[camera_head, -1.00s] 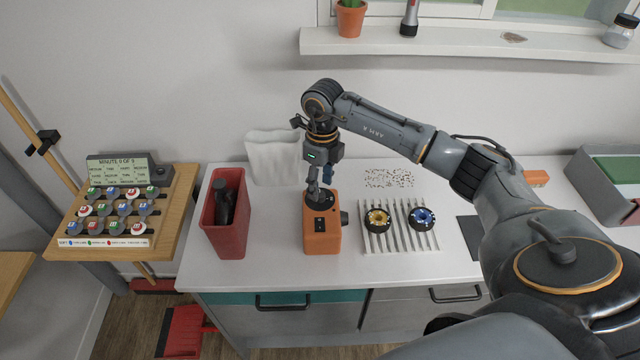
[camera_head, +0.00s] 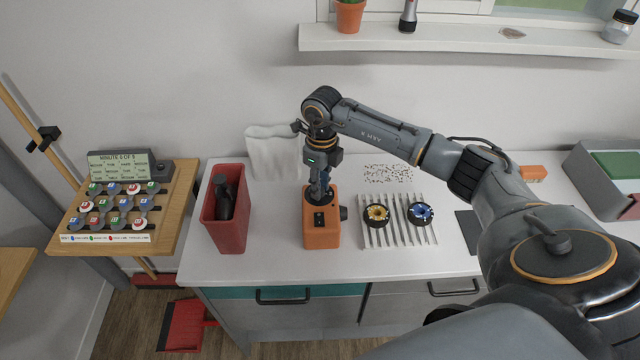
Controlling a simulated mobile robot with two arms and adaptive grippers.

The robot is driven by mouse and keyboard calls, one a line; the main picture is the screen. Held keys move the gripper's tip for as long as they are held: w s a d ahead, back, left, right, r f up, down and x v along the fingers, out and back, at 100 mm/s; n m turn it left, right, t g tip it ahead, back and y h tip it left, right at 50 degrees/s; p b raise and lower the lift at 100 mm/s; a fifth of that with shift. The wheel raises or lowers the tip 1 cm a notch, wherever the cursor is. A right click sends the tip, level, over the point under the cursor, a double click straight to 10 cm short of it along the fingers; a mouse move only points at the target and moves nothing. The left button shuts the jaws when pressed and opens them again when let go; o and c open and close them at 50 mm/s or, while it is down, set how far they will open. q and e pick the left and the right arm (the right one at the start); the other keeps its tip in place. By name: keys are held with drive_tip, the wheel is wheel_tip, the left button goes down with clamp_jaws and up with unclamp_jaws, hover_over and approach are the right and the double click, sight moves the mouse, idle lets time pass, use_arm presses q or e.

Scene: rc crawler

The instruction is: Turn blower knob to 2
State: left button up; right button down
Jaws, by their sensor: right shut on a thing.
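The blower is an orange box (camera_head: 322,238) standing on the white counter, with a dark switch panel on its front and a dark round part on its right side. A dark knob (camera_head: 318,198) sits on its top. My right gripper (camera_head: 319,196) points straight down from above and is shut on this knob. The fingers hide much of the knob, so its setting cannot be read. My left gripper is not in view.
A red bin (camera_head: 225,240) with a dark bottle in it stands left of the blower. A ribbed white rack (camera_head: 400,236) with a yellow and a blue wheel-like part is close on the right. A wall shelf (camera_head: 460,40) runs above.

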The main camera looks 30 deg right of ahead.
drive_tip(key=shift+m, duration=0.5)
drive_tip(key=shift+m+b, duration=0.6)
drive_tip(key=shift+m, duration=0.5)
drive_tip(key=m+b, duration=0.1)
drive_tip(key=m, duration=0.4)
drive_tip(key=m+b, duration=0.1)
drive_tip(key=m, duration=0.3)
drive_tip(key=shift+a+m+t, duration=0.1)
drive_tip(key=shift+m+t, duration=0.2)
drive_tip(key=shift+m, duration=0.1)
drive_tip(key=m, duration=0.4)
drive_tip(key=shift+m, duration=0.4)
drive_tip(key=c, duration=1.1)
unclamp_jaws()
